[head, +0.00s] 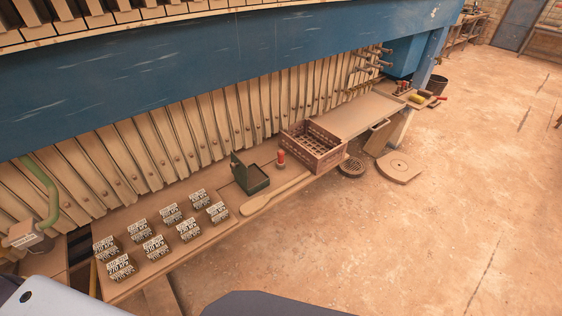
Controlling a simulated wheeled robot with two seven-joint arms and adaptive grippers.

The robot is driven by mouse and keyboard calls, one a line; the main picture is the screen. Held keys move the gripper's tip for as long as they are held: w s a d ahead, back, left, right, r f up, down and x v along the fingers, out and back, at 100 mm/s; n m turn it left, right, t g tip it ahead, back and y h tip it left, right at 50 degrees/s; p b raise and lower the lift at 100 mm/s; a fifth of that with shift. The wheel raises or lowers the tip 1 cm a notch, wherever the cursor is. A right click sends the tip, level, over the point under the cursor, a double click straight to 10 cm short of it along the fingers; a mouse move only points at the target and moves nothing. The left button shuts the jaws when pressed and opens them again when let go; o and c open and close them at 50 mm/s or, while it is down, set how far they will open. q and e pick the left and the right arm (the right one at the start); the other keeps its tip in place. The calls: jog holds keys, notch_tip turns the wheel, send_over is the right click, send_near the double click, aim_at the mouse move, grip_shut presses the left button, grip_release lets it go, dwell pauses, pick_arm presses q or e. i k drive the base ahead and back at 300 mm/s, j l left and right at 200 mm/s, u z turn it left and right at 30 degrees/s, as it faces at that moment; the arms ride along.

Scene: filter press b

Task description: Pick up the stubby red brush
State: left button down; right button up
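A small, short red upright item (281,157) stands on the long wooden bench (225,222), between the green open box and the brown crate. It looks like the stubby red brush, but it is too small for me to make out bristles. Another small red piece lies at the far right end (441,98), beside a yellow item; I cannot tell what it is. Neither of my grippers shows. Only grey and dark parts of my own body show along the bottom edge, well apart from the red item.
Several printed blocks (189,230) stand in two rows on the near bench. The green box (251,178), a flat wooden paddle (275,193) and the slatted crate (313,147) surround the red item. The blue press beam (200,75) overhangs behind. Floor (400,240) at right is mostly clear.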

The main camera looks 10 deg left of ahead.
aim_at(280, 163)
jog(key=i+l+u, duration=0.2)
jog(key=u, duration=0.2)
jog(key=i+l+u, duration=0.15)
jog(key=l+u, duration=0.6)
jog(key=i+l, duration=0.05)
jog(key=l, duration=0.05)
